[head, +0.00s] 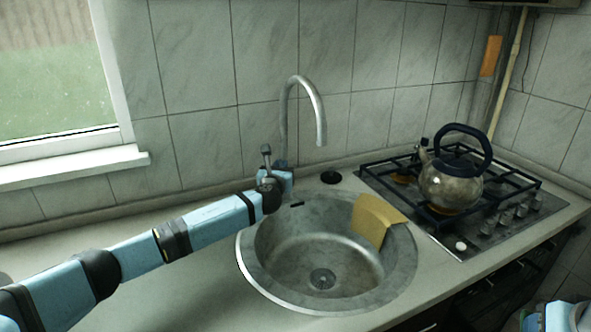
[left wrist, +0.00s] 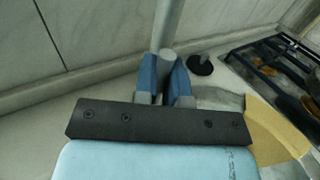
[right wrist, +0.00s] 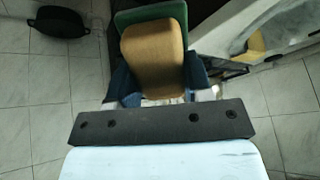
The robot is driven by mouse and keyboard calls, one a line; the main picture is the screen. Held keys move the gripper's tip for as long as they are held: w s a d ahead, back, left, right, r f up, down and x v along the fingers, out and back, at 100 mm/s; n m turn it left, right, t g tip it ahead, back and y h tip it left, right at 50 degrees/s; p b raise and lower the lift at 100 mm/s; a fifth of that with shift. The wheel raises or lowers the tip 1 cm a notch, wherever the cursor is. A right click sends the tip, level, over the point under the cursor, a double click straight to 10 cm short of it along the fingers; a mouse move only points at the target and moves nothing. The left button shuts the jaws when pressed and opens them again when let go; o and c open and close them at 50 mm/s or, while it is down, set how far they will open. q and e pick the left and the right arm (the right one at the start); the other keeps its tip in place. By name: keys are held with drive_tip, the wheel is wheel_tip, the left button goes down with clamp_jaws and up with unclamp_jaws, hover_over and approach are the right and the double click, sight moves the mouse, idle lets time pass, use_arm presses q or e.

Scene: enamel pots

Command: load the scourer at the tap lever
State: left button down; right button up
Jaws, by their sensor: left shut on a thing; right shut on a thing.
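The tap (head: 284,115) stands behind the sink (head: 245,262). Its small grey lever (head: 266,152) stands up at the left of the tap. My left gripper (head: 270,181) is shut at the lever; in the left wrist view its blue fingers (left wrist: 165,88) close on a grey round-ended part below the tap pipe. The scourer (right wrist: 153,58), tan with a green layer behind, is held between the fingers of my right gripper (right wrist: 157,80), shut on it. In the head view my right gripper is only partly seen in the bottom right corner.
A yellow cloth (head: 378,218) hangs over the sink's right rim. A kettle (head: 450,185) stands on the gas hob (head: 500,240) at the right. A black plug (head: 330,177) lies behind the sink. The counter left of the sink is clear. A black pan (right wrist: 62,21) shows over the floor.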

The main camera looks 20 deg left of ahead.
use_arm(q)
drive_tip(key=shift+s+f+t+b, duration=0.2)
drive_tip(key=shift+f+t+b, duration=0.1)
drive_tip(key=shift+f+b, duration=0.15)
use_arm(e)
drive_tip(key=shift+f, duration=0.9)
use_arm(q)
drive_tip(key=shift+s+d+r+b, duration=0.1)
drive_tip(key=shift+s+r+b, duration=0.1)
drive_tip(key=shift+r+b, duration=0.15)
use_arm(e)
drive_tip(key=shift+f, duration=0.4)
use_arm(q)
drive_tip(key=shift+t, duration=0.3)
use_arm(e)
drive_tip(key=shift+r, duration=0.1)
use_arm(q)
drive_tip(key=c, duration=1.2)
unclamp_jaws()
use_arm(e)
drive_tip(key=shift+d, duration=0.1)
